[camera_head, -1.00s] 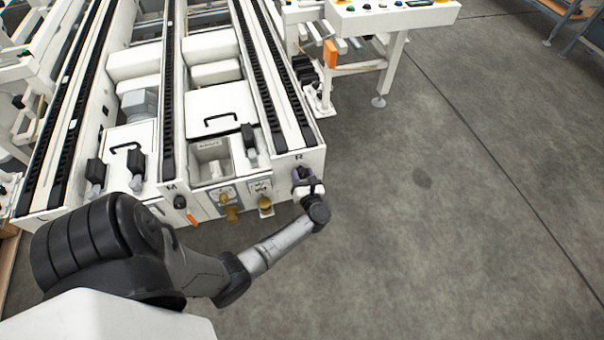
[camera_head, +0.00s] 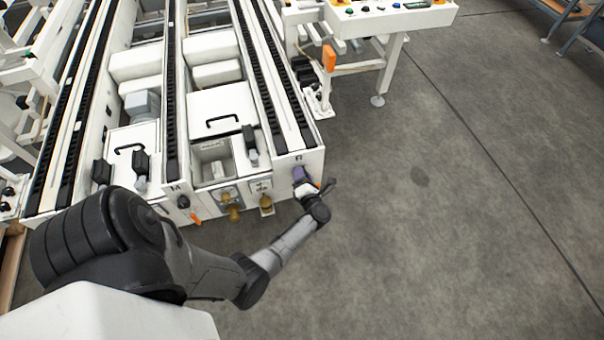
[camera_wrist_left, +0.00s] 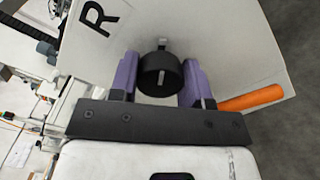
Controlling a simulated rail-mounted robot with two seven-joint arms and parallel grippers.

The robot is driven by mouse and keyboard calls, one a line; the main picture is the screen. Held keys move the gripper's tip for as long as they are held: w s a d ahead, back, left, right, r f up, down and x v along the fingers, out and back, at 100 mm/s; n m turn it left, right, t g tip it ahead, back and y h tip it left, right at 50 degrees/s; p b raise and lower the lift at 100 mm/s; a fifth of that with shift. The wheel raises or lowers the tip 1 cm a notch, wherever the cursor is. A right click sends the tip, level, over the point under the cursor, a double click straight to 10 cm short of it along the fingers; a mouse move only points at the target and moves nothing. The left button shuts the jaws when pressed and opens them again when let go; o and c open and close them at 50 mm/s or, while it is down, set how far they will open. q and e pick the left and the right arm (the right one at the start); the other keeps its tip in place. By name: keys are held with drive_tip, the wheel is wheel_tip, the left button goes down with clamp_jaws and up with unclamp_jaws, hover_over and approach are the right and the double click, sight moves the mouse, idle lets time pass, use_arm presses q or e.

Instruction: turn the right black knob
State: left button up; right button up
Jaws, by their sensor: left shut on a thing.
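The right black knob (camera_wrist_left: 160,74) sits on a white panel marked "R" in the left wrist view. My left gripper (camera_wrist_left: 160,82) is shut on it, with one purple finger on each side. In the head view my left gripper (camera_head: 301,176) is at the right front corner of the white machine, and it hides the knob there. An orange handle (camera_wrist_left: 250,98) sticks out to the right of the knob, beside the right finger. My right gripper is in neither view.
Brass fittings (camera_head: 233,212) stick out between the two knobs. A white control table (camera_head: 390,15) stands behind. The grey floor (camera_head: 430,240) at right is clear.

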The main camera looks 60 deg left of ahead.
use_arm(q)
drive_tip(key=shift+m, duration=0.4)
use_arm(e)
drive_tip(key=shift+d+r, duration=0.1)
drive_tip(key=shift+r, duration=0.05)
use_arm(q)
drive_tip(key=o, duration=0.9)
drive_tip(key=shift+d, duration=0.1)
